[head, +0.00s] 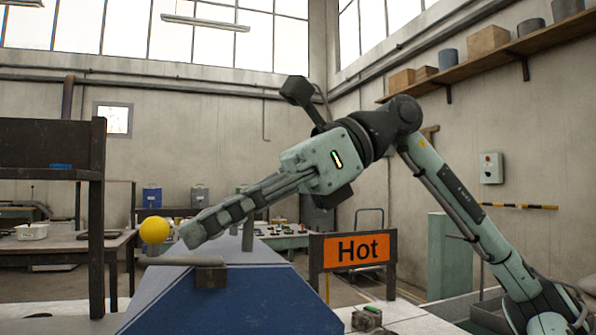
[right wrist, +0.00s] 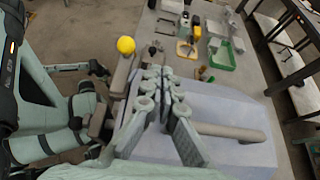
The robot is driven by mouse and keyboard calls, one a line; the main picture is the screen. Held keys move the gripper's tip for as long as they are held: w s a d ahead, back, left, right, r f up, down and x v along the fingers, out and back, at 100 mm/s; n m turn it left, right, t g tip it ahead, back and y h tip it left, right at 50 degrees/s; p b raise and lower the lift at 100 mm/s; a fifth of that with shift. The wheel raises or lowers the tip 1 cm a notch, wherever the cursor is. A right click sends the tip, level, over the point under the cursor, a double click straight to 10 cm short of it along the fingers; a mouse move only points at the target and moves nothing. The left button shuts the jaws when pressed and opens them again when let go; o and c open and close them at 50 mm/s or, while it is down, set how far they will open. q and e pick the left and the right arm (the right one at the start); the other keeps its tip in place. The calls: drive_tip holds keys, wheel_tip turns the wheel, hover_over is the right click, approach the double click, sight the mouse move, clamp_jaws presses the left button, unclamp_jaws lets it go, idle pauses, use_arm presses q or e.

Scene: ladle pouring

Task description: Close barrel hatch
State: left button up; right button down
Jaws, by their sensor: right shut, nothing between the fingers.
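A blue, slope-sided body (head: 240,305), apparently the barrel with its hatch, stands low in the middle of the head view. Its pale top also shows in the right wrist view (right wrist: 235,108). A yellow ball knob (head: 155,230) shows just left of my right gripper (head: 186,236). In the right wrist view the knob (right wrist: 125,45) tops a grey-brown lever (right wrist: 120,76). My right gripper is shut and empty, beside the lever and over the pale top. I cannot tell whether it touches the lever. The hatch opening is not visible. My left gripper is not in view.
An orange "Hot" sign (head: 350,251) stands right of the blue body. A dark shelf rack (head: 96,220) is at the left. A workbench with a green tray (right wrist: 222,56) and tools lies beyond the gripper in the right wrist view.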

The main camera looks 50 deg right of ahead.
drive_tip(key=v, duration=1.2)
